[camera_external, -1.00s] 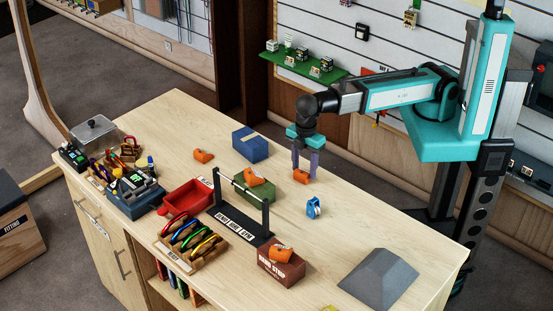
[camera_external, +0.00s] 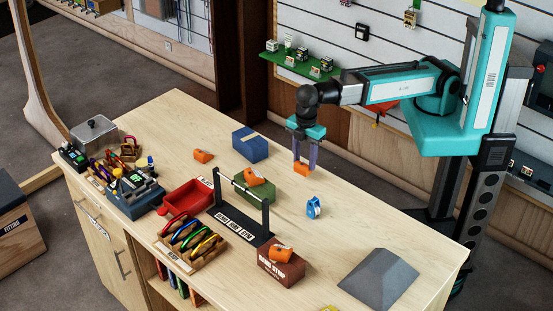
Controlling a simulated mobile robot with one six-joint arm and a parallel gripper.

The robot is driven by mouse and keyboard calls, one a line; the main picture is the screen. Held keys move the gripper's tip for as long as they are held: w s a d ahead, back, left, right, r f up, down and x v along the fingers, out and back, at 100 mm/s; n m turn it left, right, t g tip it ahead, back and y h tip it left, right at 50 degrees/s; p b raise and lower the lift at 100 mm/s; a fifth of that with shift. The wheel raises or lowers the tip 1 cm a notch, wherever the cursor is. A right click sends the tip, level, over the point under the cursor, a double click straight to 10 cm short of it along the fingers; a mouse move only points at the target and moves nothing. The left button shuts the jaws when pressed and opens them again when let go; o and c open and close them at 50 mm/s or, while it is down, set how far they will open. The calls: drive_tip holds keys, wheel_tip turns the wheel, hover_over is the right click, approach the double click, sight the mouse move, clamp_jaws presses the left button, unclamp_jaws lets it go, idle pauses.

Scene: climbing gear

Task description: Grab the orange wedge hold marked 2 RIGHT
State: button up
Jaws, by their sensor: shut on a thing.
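My gripper (camera_external: 303,163) points down over the back right of the wooden table. Its purple fingers are shut on an orange hold (camera_external: 301,169), which hangs a little above the tabletop. The marking on this hold is too small to read. Other orange holds are in view: one on the bare table (camera_external: 203,156), one on a green block (camera_external: 254,178) behind the black rail stand, and one on the dark red block (camera_external: 280,254). I cannot read a mark on any of them.
A blue box (camera_external: 249,145) stands left of my gripper, and a small blue pulley-like piece (camera_external: 313,207) stands in front of it. The black rail stand (camera_external: 235,219), red tray (camera_external: 188,198) and grey wedge volume (camera_external: 379,279) occupy the table. Tabletop right of the gripper is clear.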

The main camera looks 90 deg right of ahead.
drive_tip(key=shift+r+p, duration=2.05)
drive_tip(key=shift+r, duration=1.2)
